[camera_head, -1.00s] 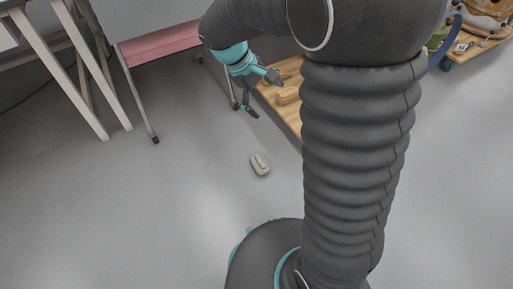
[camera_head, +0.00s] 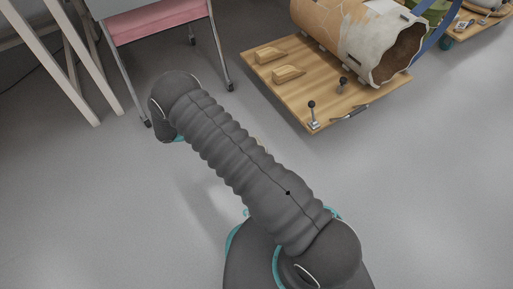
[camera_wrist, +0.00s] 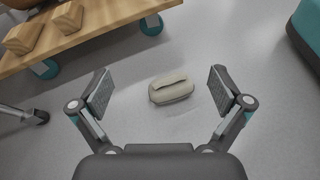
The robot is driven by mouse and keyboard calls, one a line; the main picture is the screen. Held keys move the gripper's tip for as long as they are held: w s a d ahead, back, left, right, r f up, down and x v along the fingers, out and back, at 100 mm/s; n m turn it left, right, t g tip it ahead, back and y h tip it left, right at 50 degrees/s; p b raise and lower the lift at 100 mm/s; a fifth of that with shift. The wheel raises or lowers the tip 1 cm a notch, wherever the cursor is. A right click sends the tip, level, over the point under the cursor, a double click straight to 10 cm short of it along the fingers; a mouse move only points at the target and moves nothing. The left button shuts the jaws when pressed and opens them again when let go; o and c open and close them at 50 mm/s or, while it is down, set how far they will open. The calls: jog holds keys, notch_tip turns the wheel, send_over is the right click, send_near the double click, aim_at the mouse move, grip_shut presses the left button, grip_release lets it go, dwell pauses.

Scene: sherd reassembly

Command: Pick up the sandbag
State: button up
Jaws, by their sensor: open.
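The sandbag (camera_wrist: 171,88) is a small beige, rounded pouch with a strap across its top. It lies on the grey floor, between and beyond my open fingertips in the wrist view. My gripper (camera_wrist: 165,90) is open and empty, its two fingers wide apart on either side of the bag, with no contact visible. In the head view my arm covers the gripper and nearly all of the sandbag; only a small pale sliver (camera_head: 261,143) shows at the arm's edge.
A wooden wheeled board (camera_head: 285,85) carries wooden wedges (camera_head: 272,54), small clamps and a large broken pot (camera_head: 365,35). Its edge and casters (camera_wrist: 151,25) lie near the bag. A pink-topped stand (camera_head: 160,22) is at upper left. Floor around the bag is clear.

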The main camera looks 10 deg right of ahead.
jog(key=f+n+t, duration=0.1)
jog(key=f, duration=0.3)
jog(key=s+a+f+n+t+h, duration=0.1)
jog(key=f, duration=0.4)
jog(key=s+a+f+n+t+h+b, duration=0.1)
jog(key=f+n, duration=0.1)
jog(key=f, duration=0.2)
jog(key=shift+s+f+t, duration=0.25)
jog(key=shift+f+t, duration=0.1)
jog(key=shift+t, duration=0.05)
jog(key=x, duration=0.8)
jog(key=shift+d, duration=0.2)
jog(key=shift+f+x, duration=0.15)
jog(key=shift+x, duration=1.2)
jog(key=shift+f+x, duration=0.1)
jog(key=shift+x, duration=1.2)
jog(key=c, duration=1.7)
